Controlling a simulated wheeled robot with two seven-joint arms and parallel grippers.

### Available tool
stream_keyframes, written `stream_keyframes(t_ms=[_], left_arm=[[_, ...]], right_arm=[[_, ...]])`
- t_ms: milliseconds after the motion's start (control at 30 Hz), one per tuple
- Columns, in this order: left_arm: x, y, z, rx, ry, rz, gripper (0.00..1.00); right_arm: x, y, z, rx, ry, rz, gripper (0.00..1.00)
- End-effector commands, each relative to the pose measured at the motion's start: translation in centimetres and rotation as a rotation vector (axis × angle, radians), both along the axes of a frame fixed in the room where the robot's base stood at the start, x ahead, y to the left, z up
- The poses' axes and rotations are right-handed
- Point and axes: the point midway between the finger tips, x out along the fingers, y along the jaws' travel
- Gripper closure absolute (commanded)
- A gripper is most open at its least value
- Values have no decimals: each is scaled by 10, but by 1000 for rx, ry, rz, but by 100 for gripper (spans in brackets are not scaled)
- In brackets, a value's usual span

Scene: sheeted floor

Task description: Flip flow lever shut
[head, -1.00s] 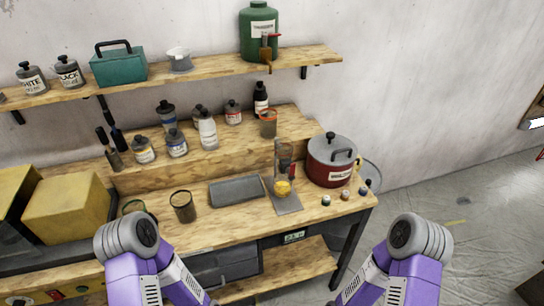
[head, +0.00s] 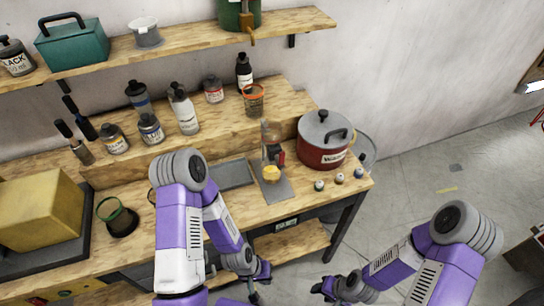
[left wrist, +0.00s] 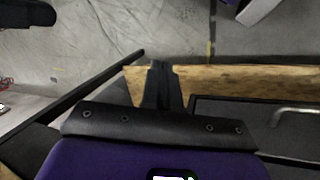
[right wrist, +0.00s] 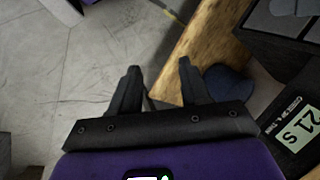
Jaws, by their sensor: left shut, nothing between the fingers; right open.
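The green jug (head: 230,14) stands on the upper shelf, cut off by the top of the head view. Its brown spout (head: 247,30) hangs over the shelf's front edge. The flow lever cannot be made out in the head view now. My left gripper (head: 260,285) is low in front of the bench, far below the jug. In the left wrist view it (left wrist: 160,70) is shut and empty. My right gripper (head: 322,290) is low, to the right of the left one. In the right wrist view it (right wrist: 158,68) is open, with nothing between its fingers.
Several bottles line the raised ledge. A yellow box (head: 40,212) is at left. The floor at right is mostly clear.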

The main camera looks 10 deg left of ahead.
Motion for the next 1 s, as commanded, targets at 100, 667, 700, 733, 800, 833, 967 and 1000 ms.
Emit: stream_keyframes(t_ms=[100,667,700,733,800,833,967,1000], left_arm=[[0,6,3,6,19,8,100],[46,67,156,-521,218,269,100],[57,72,175,-594,176,288,100],[66,77,190,-649,134,301,100],[87,91,227,-771,19,327,100],[96,98,244,-818,-39,336,100],[121,129,305,-971,-277,353,100],[126,137,320,-1000,-339,354,100]], right_arm=[[0,0,2,0,-1,0,34],[0,0,35,0,-1,0,1],[0,0,36,0,-1,0,1],[0,0,37,0,-1,0,1],[0,0,39,0,-1,0,1],[0,0,40,0,-1,0,1],[0,0,42,0,-1,0,1],[0,0,43,0,-1,0,1]])
